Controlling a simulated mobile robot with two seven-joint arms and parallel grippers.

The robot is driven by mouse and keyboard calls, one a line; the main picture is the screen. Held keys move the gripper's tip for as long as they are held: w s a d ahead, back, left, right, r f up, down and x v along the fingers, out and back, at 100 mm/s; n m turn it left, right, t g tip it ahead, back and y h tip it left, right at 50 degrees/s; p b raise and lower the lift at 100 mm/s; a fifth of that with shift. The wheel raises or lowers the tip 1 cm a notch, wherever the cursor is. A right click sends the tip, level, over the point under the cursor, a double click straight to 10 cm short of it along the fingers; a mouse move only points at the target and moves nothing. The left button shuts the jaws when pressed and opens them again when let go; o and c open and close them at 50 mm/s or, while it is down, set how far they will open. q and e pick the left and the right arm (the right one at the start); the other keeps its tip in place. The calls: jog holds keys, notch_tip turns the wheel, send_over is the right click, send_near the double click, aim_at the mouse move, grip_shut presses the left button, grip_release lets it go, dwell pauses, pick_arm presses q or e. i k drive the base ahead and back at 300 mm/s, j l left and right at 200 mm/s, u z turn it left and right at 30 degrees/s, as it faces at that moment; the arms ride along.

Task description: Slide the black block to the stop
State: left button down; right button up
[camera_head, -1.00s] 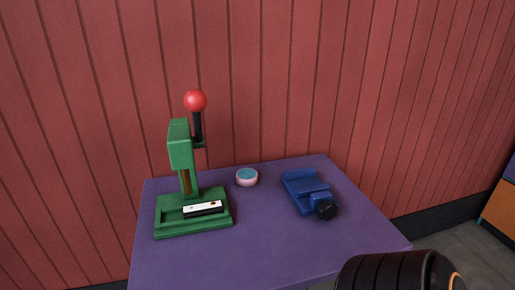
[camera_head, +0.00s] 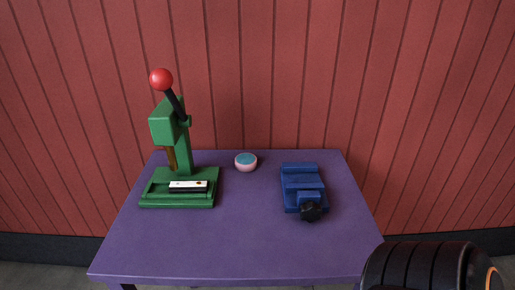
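The green press (camera_head: 184,165) stands on the left of the purple table. A black block (camera_head: 188,191) with a white top strip lies in the tray-like base of the press. A small brown spot and dark marks show on the strip. I cannot make out the stop in the base. Neither of my grippers shows in the head view. Only a dark ribbed link of my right arm is at the bottom right corner, well away from the press.
The purple table (camera_head: 250,245) has clear room at its front and middle. A pink round dish with a blue top (camera_head: 246,162) sits at the back middle. A blue vise (camera_head: 302,185) with a black knob (camera_head: 311,211) is on the right. The press lever ends in a red ball (camera_head: 161,79).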

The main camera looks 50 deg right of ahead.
aim_at(182, 186)
jog(key=k+l, duration=0.3)
jog(key=l, duration=0.15)
jog(key=k+l, duration=0.6)
jog(key=l, duration=0.25)
jog(key=u, duration=0.05)
